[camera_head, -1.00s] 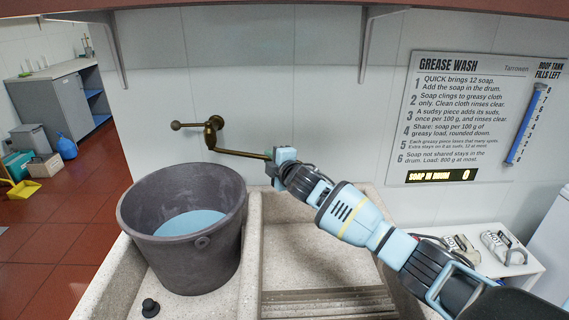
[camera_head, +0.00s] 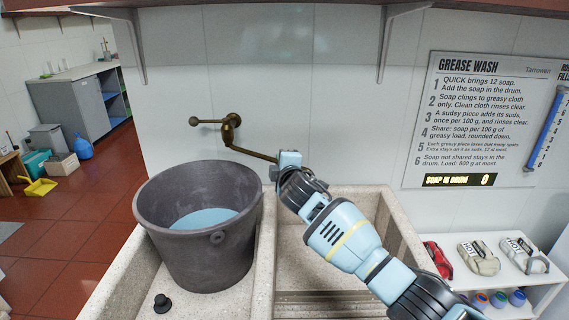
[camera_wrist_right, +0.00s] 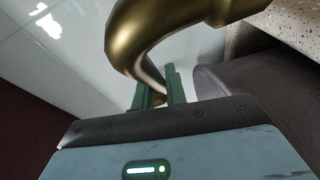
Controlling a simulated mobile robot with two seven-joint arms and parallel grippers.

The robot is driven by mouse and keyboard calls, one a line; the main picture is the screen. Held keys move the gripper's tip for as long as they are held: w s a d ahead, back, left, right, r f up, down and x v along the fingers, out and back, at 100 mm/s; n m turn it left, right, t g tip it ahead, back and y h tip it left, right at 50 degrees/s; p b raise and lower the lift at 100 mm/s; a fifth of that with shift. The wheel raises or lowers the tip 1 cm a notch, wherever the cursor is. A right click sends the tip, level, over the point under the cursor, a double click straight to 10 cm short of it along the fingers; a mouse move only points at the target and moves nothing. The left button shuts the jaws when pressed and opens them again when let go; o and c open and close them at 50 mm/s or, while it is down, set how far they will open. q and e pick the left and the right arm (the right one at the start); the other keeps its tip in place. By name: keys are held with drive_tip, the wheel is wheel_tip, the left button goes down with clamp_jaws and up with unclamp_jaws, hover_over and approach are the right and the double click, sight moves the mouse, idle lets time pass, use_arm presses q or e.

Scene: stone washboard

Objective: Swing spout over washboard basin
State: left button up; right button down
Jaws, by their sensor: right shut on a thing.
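The brass spout (camera_head: 252,153) runs from the tap on the wall (camera_head: 230,125) down to the right. Its outer end is at my right gripper (camera_head: 274,168), near the back of the divider between the two basins. In the right wrist view the curved spout (camera_wrist_right: 150,35) passes at the green fingers of my right gripper (camera_wrist_right: 160,92), which is shut on it. The exact contact is partly hidden. The washboard basin (camera_head: 290,250) is on the right, with ridges at its front, partly covered by my right arm. My left gripper is not in view.
A dark bucket (camera_head: 180,255) with blue water stands in the left basin, close to the spout. A black plug (camera_head: 161,303) lies in front of it. A brown shelf edge runs overhead.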

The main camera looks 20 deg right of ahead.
drive_tip(key=c, duration=1.6)
unclamp_jaws()
drive_tip(key=shift+f, duration=0.25)
drive_tip(key=shift+o, duration=0.8)
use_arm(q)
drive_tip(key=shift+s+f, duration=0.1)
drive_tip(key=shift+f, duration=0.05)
use_arm(e)
drive_tip(key=shift+r, duration=0.15)
drive_tip(key=shift+s, duration=0.15)
